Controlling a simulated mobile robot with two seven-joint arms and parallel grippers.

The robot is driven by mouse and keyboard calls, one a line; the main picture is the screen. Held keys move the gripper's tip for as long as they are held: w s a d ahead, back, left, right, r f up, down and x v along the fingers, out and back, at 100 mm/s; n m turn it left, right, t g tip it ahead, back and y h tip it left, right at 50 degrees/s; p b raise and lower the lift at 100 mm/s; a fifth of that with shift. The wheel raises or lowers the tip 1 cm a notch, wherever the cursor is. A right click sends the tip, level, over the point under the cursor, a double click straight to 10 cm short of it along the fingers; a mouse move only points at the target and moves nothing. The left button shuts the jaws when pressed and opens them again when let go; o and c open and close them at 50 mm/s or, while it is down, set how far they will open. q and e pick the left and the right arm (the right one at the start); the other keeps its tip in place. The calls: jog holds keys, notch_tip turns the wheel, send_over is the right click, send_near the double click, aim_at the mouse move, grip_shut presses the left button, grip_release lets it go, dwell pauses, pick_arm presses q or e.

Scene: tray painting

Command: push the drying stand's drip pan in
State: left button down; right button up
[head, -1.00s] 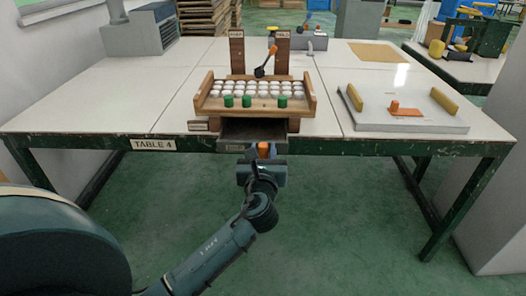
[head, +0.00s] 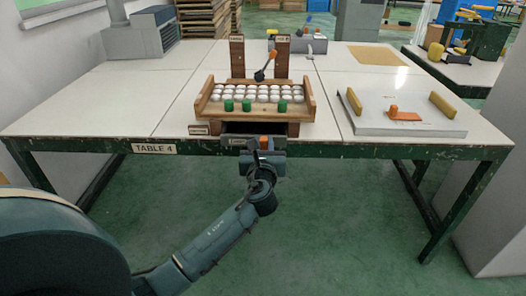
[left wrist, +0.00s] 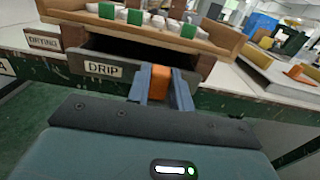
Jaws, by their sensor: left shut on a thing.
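The drying stand (head: 302,125) is a wooden frame on the table, with a tray of white round pieces and green pegs on top. Its dark drip pan (head: 230,141) sits in the slot below. In the left wrist view the pan's front, labelled DRIP (left wrist: 84,66), stands a little out from the stand, with a dark strip of the pan's inside showing above it. My left gripper (head: 264,146) is at the pan's front, its blue fingers (left wrist: 161,85) shut on the orange handle (left wrist: 161,76). My right gripper is not in view.
The stand is on the front part of the white table (head: 100,105). A pale board (head: 405,124) with yellow side blocks and an orange handle lies to its right. A grey machine (head: 142,38) stands at the back left. The floor before the table is clear.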

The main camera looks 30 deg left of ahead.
pick_arm(q)
send_near(265, 129)
jog(key=w+r, duration=0.1)
jog(key=w+a+r, duration=0.1)
jog(key=w+r, duration=0.1)
jog(key=shift+w+a+r, duration=0.15)
jog(key=shift+w+a, duration=0.05)
jog(key=shift+a, duration=0.2)
jog(key=shift+w+a+r, duration=0.15)
jog(key=c, duration=1.7)
grip_release()
jog(key=o, duration=0.3)
jog(key=shift+w, duration=0.15)
jog(key=shift+o, duration=0.8)
